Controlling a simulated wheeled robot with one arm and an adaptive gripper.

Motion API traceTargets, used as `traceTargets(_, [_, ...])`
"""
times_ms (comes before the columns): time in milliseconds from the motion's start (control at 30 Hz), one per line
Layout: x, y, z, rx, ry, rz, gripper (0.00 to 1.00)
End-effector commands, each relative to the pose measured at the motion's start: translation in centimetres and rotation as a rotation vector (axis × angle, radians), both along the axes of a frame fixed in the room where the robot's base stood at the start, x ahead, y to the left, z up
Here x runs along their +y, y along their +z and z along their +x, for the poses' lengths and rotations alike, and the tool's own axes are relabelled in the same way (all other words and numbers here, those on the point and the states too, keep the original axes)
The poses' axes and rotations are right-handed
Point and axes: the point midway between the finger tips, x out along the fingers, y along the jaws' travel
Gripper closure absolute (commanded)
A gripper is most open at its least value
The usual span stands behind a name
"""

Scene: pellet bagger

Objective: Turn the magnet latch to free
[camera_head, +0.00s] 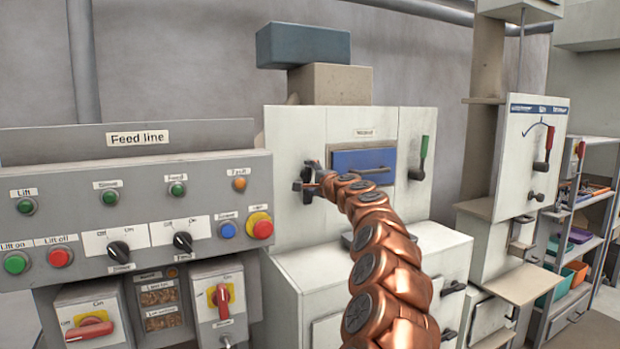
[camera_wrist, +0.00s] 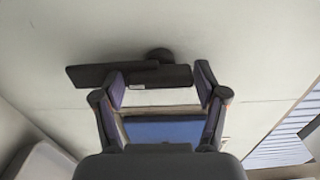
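The magnet latch appears to be a dark flat bar on a round dark hub (camera_wrist: 158,54) on the pale cabinet face, seen in the wrist view. The bar (camera_wrist: 90,75) runs roughly across the picture, with a small light label near its middle. My gripper (camera_wrist: 160,76) has its fingers spread wide in front of the bar, with nothing clearly clamped between them. I cannot tell whether the fingers touch the bar. In the head view my gripper (camera_head: 312,184) is small, at the cabinet face left of a blue flap (camera_head: 364,161), and it partly hides the latch.
The blue flap (camera_wrist: 165,131) also shows between the fingers in the wrist view. A green-handled lever (camera_head: 423,150) is right of it. A Feed line control panel (camera_head: 140,185) stands at left. A machine with a red-handled lever (camera_head: 545,155) and shelves (camera_head: 585,240) stand at right.

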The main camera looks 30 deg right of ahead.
Motion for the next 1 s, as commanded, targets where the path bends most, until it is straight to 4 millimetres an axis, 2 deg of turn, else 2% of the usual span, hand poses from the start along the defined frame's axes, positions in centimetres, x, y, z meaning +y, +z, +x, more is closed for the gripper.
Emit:
traceTargets(33, [0.0, 0.0, 0.0, 0.0, 0.0, -0.001, 0.19])
traceTargets(100, [0.0, 0.0, 0.0, 0.0, 0.001, -0.001, 0.12])
traceTargets(533, [0.0, 0.1, -0.2, -0.001, 0.0, -0.001, 0.12])
traceTargets(1000, [0.2, 0.2, -3.2, -0.002, 0.0, 0.002, 0.12])
